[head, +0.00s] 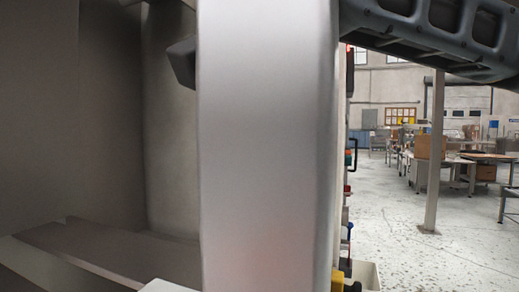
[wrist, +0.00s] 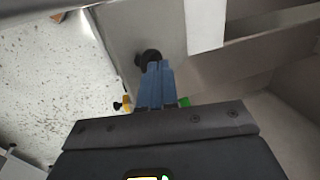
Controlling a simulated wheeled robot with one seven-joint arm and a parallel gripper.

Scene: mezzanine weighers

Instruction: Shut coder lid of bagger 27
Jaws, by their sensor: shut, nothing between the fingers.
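In the wrist view my gripper (wrist: 156,68) is shut, its blue fingers together and empty. Its tips are at or just in front of a round black knob (wrist: 150,57) on a light grey panel (wrist: 125,30); I cannot tell whether they touch. I cannot tell for sure whether this panel is the coder lid, and no number 27 is readable. In the head view a tall pale panel (head: 268,150) fills the middle close to me and hides much behind it. My gripper does not show in that view.
Small coloured parts (head: 348,235) line the panel's right edge, above a white bin (head: 366,275). A grey post (head: 431,150) stands on open speckled floor (head: 385,230) at right. Worktables with boxes (head: 430,147) are farther back. A dark recess with a ledge (head: 110,250) is at left.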

